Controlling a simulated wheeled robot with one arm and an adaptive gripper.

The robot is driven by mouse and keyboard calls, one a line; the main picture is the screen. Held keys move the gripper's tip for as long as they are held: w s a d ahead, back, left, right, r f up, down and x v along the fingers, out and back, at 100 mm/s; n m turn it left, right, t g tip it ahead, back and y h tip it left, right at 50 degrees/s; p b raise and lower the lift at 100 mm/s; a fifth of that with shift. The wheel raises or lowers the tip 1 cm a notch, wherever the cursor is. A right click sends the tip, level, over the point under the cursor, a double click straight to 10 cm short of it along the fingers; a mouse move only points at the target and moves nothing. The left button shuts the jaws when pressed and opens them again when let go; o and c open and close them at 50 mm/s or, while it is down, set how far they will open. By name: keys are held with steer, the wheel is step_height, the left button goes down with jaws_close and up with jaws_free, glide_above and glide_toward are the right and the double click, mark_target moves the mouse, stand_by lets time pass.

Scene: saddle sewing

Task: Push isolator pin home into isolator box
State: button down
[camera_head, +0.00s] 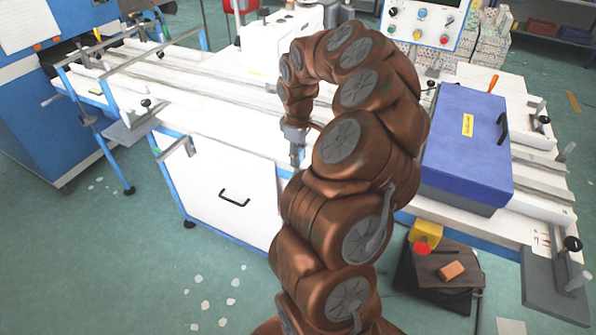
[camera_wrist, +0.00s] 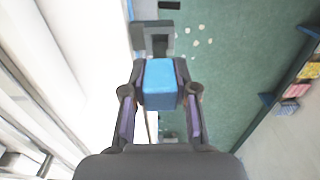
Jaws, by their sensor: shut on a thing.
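In the wrist view my gripper (camera_wrist: 160,68) is shut on a blue block (camera_wrist: 160,88), with one finger on each side. The block looks like the head of the isolator pin; any shaft is hidden. Just beyond it is a grey, box-like fitting (camera_wrist: 142,30) with a darker face, at the edge of the white machine; it may be the isolator box. I cannot tell whether the block touches it or enters it. In the head view my gripper (camera_head: 296,150) hangs near the front edge of the white bench, and the blue block cannot be made out.
The white bench (camera_head: 215,105) and its drawer front (camera_head: 222,178) lie beside my gripper. A blue case (camera_head: 465,145) sits on the bench at the right. A yellow box with a red button (camera_head: 426,234) is below it. Green floor (camera_head: 130,260) is open at the left front.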

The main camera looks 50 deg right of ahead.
steer(key=shift+r, duration=1.7)
steer(key=shift+w, duration=0.1)
